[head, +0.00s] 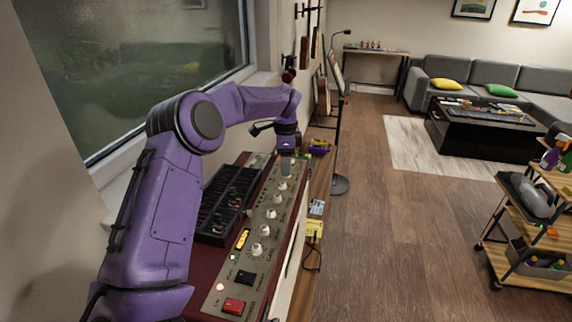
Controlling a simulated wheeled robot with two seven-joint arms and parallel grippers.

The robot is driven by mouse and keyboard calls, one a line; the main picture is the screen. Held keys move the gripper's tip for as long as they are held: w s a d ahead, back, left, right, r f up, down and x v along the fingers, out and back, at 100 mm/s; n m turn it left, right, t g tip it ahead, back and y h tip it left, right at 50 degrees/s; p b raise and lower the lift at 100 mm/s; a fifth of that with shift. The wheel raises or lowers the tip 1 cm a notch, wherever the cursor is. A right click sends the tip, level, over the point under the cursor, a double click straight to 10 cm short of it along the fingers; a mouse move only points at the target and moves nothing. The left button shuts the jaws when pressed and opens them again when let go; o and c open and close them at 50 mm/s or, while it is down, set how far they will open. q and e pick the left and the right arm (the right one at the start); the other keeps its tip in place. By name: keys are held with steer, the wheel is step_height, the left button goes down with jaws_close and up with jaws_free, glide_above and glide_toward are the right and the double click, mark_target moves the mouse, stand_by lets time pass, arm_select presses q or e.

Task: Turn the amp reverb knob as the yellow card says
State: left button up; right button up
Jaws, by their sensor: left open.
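The amp (226,297) has a dark red body and a beige control panel with a row of pale knobs (270,213) running away from me. The knob labels are too small to read, so I cannot tell which is reverb. A yellow card (314,229) lies beside the amp's right side; its writing is not legible. My left gripper (286,170) is open and points down over the far end of the knob row. It hides part of the panel there, and I cannot tell whether its fingers touch or surround a knob. My right gripper is out of view.
A dark slotted tray (228,203) lies on the amp left of the knobs. A red switch (233,305) and a black switch (245,277) are at the near end. A small bluish card (317,207) and a purple object (319,147) are beyond the yellow card. A window is left.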

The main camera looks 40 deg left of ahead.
arm_select(q)
steer(key=shift+w+f, duration=0.3)
steer(key=shift+f, duration=0.3)
steer(key=shift+w+f, duration=0.3)
steer(key=shift+f, duration=0.25)
steer(key=shift+s+r, duration=0.2)
steer(key=shift+s, duration=0.3)
steer(key=shift+c, duration=0.3)
steer(key=shift+w, duration=0.1)
jaws_close()
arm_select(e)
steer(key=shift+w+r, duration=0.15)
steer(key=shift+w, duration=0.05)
arm_select(q)
steer(key=shift+f+m, duration=0.1)
steer(key=shift+m, duration=0.2)
